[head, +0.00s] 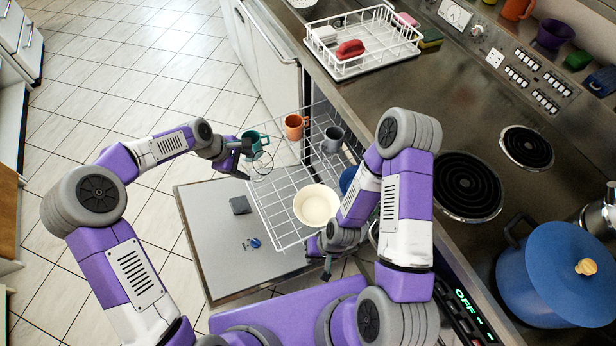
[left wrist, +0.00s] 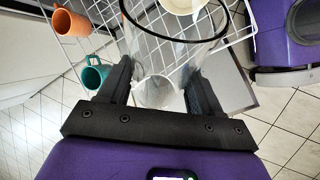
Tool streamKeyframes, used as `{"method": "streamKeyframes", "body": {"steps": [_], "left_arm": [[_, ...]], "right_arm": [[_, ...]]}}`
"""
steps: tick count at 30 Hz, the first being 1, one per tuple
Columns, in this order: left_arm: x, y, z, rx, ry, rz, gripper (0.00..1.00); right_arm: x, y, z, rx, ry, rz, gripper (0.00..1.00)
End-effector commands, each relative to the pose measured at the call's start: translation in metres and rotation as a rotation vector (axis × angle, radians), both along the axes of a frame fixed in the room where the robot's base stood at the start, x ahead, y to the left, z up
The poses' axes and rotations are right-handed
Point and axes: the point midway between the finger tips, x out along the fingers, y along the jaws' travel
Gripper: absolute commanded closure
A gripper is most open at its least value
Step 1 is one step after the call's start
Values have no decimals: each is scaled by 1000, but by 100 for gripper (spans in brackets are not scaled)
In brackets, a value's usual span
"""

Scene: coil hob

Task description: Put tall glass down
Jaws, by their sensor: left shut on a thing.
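The tall glass (head: 262,165) is clear and faint in the head view, over the left edge of the white wire dishwasher rack (head: 284,222). My left gripper (head: 243,158) is shut on it. In the left wrist view the glass (left wrist: 158,90) stands between the two fingers, its dark-rimmed mouth towards the rack side, with rack wires showing through it. I cannot tell whether its base touches the rack. My right gripper (head: 328,268) is low beside the rack's near right corner. Its fingers are too small and partly hidden to tell open or shut.
The rack holds a teal mug (head: 254,141), an orange mug (head: 294,127), a grey mug (head: 332,139), a cream bowl (head: 316,204) and a partly hidden blue item (head: 348,180). The open dishwasher door (head: 208,240) lies below. The counter with coil hob (head: 467,185) and blue pot (head: 555,275) is right.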

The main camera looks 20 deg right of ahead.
Motion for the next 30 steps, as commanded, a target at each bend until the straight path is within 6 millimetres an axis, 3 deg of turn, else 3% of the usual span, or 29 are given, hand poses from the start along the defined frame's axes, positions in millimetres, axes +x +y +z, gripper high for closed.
{"method": "streamKeyframes", "body": {"steps": [1,6,15,21,30], "left_arm": [[9,-13,-21,-74,53,112,80],[35,-59,-56,-356,168,490,80],[59,-120,-113,-695,174,837,80],[67,-143,-137,-812,144,937,80],[69,-147,-181,-838,131,960,80]], "right_arm": [[0,0,-16,0,0,0,100],[0,0,-43,0,0,0,100],[0,0,-77,0,0,0,100],[0,0,-90,0,0,0,100],[0,0,-108,0,0,0,100]]}}
